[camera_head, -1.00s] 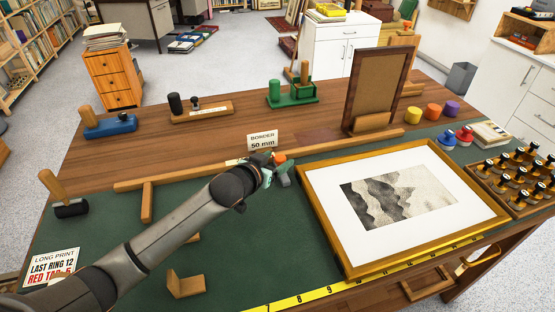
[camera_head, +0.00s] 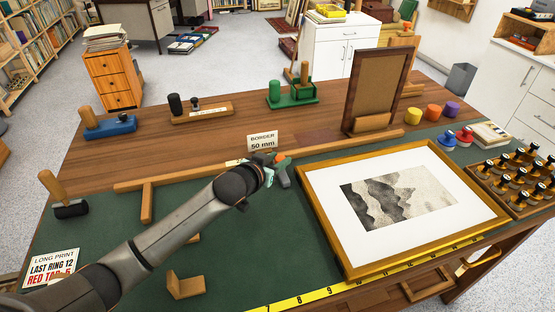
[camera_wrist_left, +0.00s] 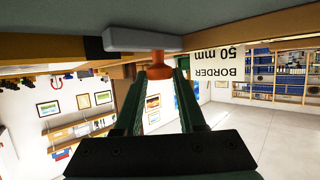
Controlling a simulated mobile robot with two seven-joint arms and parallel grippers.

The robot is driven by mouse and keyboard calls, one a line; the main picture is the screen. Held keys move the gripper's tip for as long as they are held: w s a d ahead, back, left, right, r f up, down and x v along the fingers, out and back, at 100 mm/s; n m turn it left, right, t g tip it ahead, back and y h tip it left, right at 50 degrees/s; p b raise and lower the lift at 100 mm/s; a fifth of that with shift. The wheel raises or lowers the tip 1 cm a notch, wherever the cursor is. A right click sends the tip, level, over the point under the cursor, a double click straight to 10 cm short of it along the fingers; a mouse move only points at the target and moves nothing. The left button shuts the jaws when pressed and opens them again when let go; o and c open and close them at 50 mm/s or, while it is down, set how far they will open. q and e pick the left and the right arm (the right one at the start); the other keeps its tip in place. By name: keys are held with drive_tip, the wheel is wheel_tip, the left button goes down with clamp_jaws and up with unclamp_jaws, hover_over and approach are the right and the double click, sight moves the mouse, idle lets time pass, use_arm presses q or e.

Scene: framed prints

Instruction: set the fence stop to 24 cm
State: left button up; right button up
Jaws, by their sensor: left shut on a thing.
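The fence (camera_head: 185,177) is a long wooden bar across the green mat. The fence stop (camera_head: 285,178) is a small grey block with an orange knob, near the fence's middle. My left gripper (camera_head: 273,163) is at the stop, and its arm hides part of the fence. In the left wrist view, which is upside down, the green fingers close on the orange knob (camera_wrist_left: 160,71) below the grey block (camera_wrist_left: 142,40). A pale scale strip (camera_head: 235,162) shows just left of the gripper, but I cannot read its numbers. My right gripper is not in view.
A framed print (camera_head: 400,195) lies close to the right of the stop. A "BORDER 50 mm" card (camera_head: 262,141) stands just behind it. A yellow ruler (camera_head: 330,291) runs along the front edge. An upright brown frame (camera_head: 378,90) stands behind.

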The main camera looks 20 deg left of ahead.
use_arm(q)
clamp_jaws()
idle(0.6)
